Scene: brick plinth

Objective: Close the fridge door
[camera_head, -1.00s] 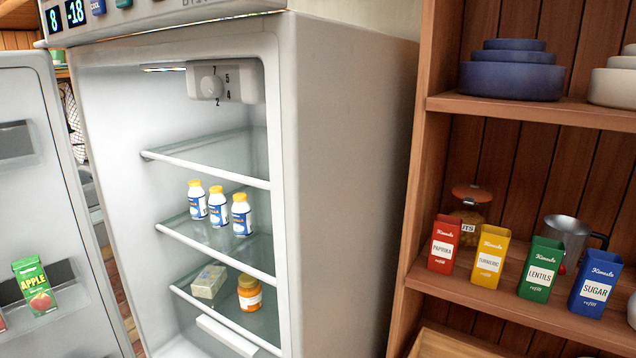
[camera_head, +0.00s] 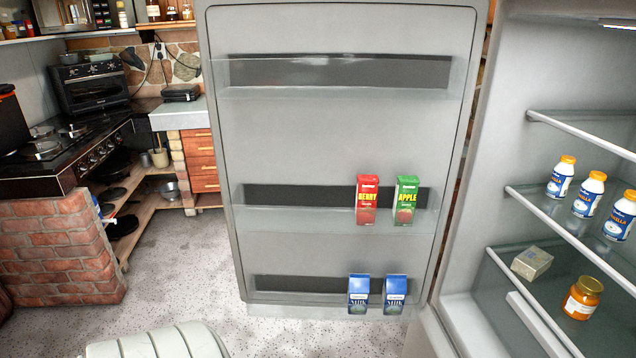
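The fridge door (camera_head: 330,135) stands wide open in the head view, with its inner side and shelves facing me. A red berry carton (camera_head: 367,200) and a green apple carton (camera_head: 406,200) stand on its middle shelf. Two blue milk cartons (camera_head: 359,295) stand on its bottom shelf. The open fridge (camera_head: 470,225) is at the right, joined to the door along the door's right side. Neither of my grippers is in view.
Inside the fridge are several white bottles (camera_head: 583,194), an orange jar (camera_head: 583,298) and a wrapped block (camera_head: 532,262). A brick plinth (camera_head: 60,250) and a stove (camera_head: 60,150) stand at the left. Speckled floor (camera_head: 185,265) between plinth and door is clear.

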